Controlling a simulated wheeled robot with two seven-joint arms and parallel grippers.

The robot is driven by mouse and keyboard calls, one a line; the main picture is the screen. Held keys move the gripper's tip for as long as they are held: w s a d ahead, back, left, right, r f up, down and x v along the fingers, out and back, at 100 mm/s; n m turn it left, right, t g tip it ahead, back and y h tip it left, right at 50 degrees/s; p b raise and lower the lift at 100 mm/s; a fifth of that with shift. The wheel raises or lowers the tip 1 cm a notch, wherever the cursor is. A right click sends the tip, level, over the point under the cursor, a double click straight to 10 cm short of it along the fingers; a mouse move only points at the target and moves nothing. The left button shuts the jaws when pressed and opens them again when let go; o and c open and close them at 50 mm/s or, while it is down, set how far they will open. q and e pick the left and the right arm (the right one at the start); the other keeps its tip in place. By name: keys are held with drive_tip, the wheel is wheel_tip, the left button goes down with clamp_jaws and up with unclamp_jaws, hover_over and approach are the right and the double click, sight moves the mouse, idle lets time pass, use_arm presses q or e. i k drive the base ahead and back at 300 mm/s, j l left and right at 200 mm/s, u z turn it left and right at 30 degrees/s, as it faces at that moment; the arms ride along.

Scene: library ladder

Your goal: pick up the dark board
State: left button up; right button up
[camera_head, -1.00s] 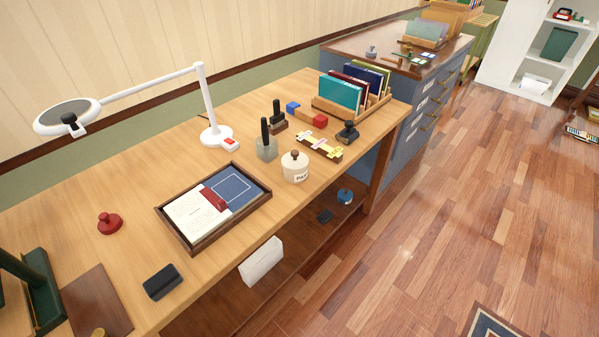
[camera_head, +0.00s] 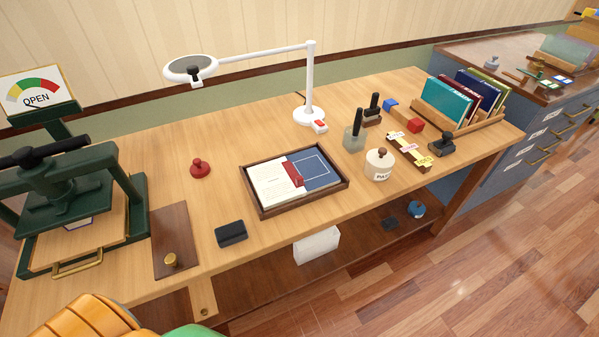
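A dark brown board (camera_head: 171,232) lies flat on the wooden desk, just right of the green press. A small brass knob (camera_head: 170,260) sits on its near end. The board's near edge is close to the desk's front edge. A black block-like pad (camera_head: 231,233) lies a little to its right, apart from it. Neither of my grippers can be made out in the head view.
The green press (camera_head: 60,205) with an "OPEN" dial stands left of the board. The desk (camera_head: 165,165) is clear behind the board.

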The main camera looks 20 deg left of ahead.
sight(174, 252)
drive_tip(key=u, duration=1.95)
